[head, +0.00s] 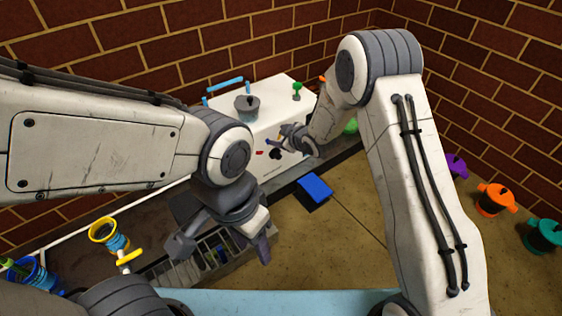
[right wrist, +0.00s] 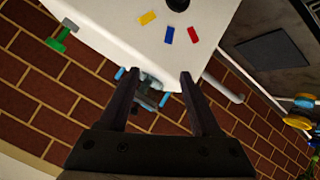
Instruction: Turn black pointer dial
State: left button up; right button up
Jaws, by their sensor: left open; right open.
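The black dial (head: 276,153) is on the front face of a white box (head: 285,100). It also shows at the top edge of the right wrist view (right wrist: 178,4), partly cut off, so its pointer direction cannot be told. Yellow (right wrist: 148,18), blue (right wrist: 169,35) and red (right wrist: 193,35) marks lie near it. My right gripper (head: 293,138) is close to the box's front, near the dial; in the right wrist view its open fingers (right wrist: 161,77) have nothing clearly between them. My left gripper (head: 222,248) is open above a slotted rack, away from the dial.
A grey pot (head: 247,108), a blue handle (head: 225,84) and a green knob (head: 297,88) are on the box top. A blue pad (head: 315,187) lies in front. The slotted rack (head: 180,272) is under my left gripper.

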notch_tip(320, 180, down, 10)
jog(key=w+d+n+t+y+b, duration=0.2)
jog(key=w+d, duration=0.1)
jog(key=n+t+y+b, duration=0.1)
jog(key=t+y+b, duration=0.1)
jog(key=y, duration=0.2)
send_near(280, 158)
jog(key=b+x, duration=0.5)
jog(key=x, duration=0.3)
jog(key=shift+w+a, duration=0.15)
jog(key=shift+a, duration=0.15)
jog(key=shift+w+a+r, duration=0.15)
jog(key=shift+w+a, duration=0.05)
jog(key=shift+w, duration=0.1)
grip_shut()
